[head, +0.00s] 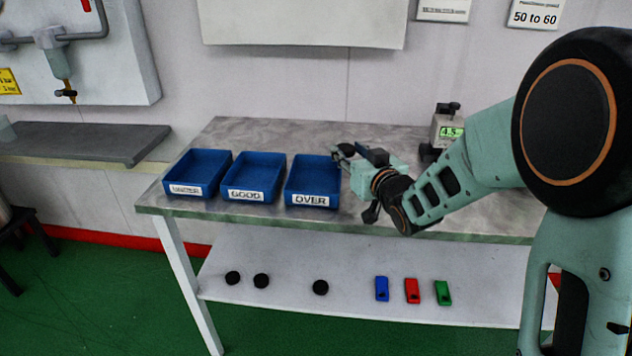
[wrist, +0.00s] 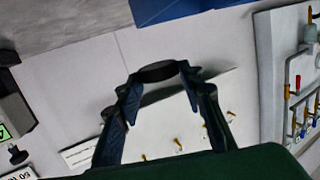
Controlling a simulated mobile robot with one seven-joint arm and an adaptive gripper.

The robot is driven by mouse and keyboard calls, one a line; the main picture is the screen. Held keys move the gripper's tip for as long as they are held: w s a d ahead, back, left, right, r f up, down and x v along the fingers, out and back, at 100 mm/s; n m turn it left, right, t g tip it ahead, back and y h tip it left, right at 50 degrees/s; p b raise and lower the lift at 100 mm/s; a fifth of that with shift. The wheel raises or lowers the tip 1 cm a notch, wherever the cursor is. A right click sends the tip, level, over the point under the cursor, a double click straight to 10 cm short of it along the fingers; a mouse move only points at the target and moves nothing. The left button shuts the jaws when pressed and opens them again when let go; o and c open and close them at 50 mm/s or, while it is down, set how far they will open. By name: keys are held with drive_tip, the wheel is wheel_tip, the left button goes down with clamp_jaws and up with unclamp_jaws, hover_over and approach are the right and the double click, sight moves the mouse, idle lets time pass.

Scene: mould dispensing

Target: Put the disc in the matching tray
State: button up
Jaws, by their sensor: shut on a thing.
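My gripper (head: 345,154) is shut on a black disc (wrist: 158,71), held between the fingertips in the wrist view. In the head view the gripper is above the table near the back right corner of the OVER tray (head: 312,201). The GOOD tray (head: 252,196) is in the middle and the tray that seems to read UNDER (head: 185,190) is at the left. All three are blue, and I see no disc inside them. A gauge with a green display (head: 452,132) stands at the back right; its reading starts with 4, the rest unclear.
A wall sign (head: 537,17) reads 50 to 60. The lower shelf (head: 350,309) holds several black discs (head: 320,288) and blue, red and green blocks (head: 412,291). My arm covers the table's right side. Table space behind the trays is clear.

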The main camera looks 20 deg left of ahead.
drive_tip(key=s+a+r+n+g+y, duration=0.1)
drive_tip(key=a, duration=0.4)
drive_tip(key=shift+s+f+b, duration=0.15)
drive_tip(key=shift+f+b, duration=0.8)
drive_tip(key=shift+f, duration=0.55)
drive_tip(key=shift+s+f+b, duration=0.1)
drive_tip(key=shift+f+b, duration=0.8)
drive_tip(key=shift+f, duration=0.6)
drive_tip(key=o, duration=1.1)
drive_tip(key=v, duration=1.2)
